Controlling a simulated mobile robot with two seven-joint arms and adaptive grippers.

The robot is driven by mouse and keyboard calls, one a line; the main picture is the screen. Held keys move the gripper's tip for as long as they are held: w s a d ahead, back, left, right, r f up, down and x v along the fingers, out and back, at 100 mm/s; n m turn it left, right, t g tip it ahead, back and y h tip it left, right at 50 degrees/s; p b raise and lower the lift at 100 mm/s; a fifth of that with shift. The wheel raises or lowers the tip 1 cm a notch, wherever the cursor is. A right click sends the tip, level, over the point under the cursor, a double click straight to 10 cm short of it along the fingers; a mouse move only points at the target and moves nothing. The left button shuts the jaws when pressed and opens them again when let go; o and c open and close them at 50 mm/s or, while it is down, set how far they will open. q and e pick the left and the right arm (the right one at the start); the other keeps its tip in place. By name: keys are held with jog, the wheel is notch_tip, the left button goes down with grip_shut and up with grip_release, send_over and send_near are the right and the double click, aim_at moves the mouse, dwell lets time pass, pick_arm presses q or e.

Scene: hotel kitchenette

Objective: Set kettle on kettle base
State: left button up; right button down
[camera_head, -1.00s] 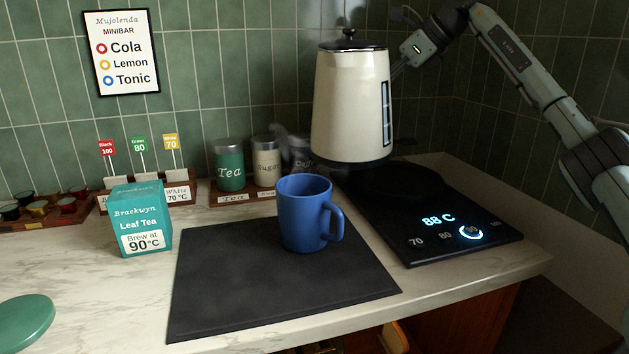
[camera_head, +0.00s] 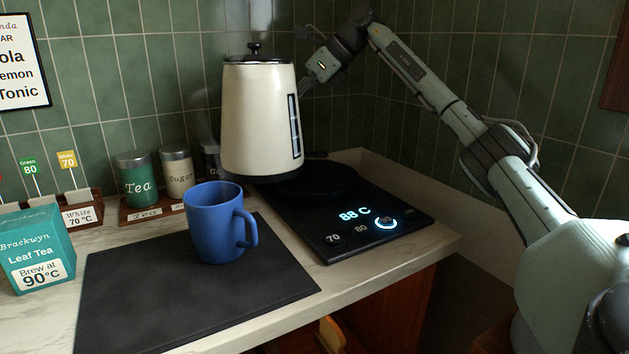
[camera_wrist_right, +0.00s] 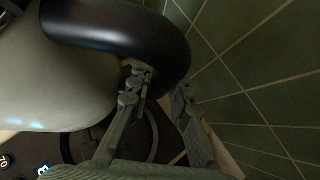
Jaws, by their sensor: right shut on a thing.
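The cream kettle (camera_head: 258,120) with a black lid and black bottom is upright at the back left of the black kettle base (camera_head: 330,243). The base has a lit 88 C display and a round plate (camera_head: 325,180) partly hidden behind the kettle. I cannot tell whether the kettle's bottom touches the base. My right gripper (camera_wrist_right: 162,95) is shut on the kettle's black handle (camera_wrist_right: 125,38). In the wrist view the round plate's ring (camera_wrist_right: 150,135) shows below the fingers, beside the kettle. In the head view the kettle hides the handle and fingertips. My left gripper is not in view.
A blue mug (camera_head: 215,222) stands on a dark mat (camera_head: 180,295), left of the base. Tea (camera_head: 137,180) and sugar (camera_head: 177,172) canisters stand behind it. A leaf tea box (camera_head: 38,250) is at left. Tiled walls close off the back and right. Steam rises left of the kettle.

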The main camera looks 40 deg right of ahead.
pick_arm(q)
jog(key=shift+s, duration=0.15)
pick_arm(e)
jog(key=shift+r, duration=0.2)
jog(key=shift+s+d+m, duration=0.3)
jog(key=shift+d, duration=0.1)
jog(key=s+d+r+m+t+h, duration=0.1)
jog(key=s+d+r+m+h, duration=0.2)
jog(key=s+d+m+h, duration=0.65)
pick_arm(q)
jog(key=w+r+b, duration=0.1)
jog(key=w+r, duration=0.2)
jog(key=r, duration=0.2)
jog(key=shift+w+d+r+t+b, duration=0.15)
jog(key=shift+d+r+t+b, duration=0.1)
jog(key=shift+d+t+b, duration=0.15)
pick_arm(e)
notch_tip(320, 180, down, 5)
jog(key=s+d+y, duration=0.1)
jog(key=s+y, duration=0.1)
jog(key=shift+s+d+n, duration=0.3)
jog(key=shift+n, duration=0.15)
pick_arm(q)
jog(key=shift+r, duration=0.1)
pick_arm(e)
jog(key=shift+y, duration=0.25)
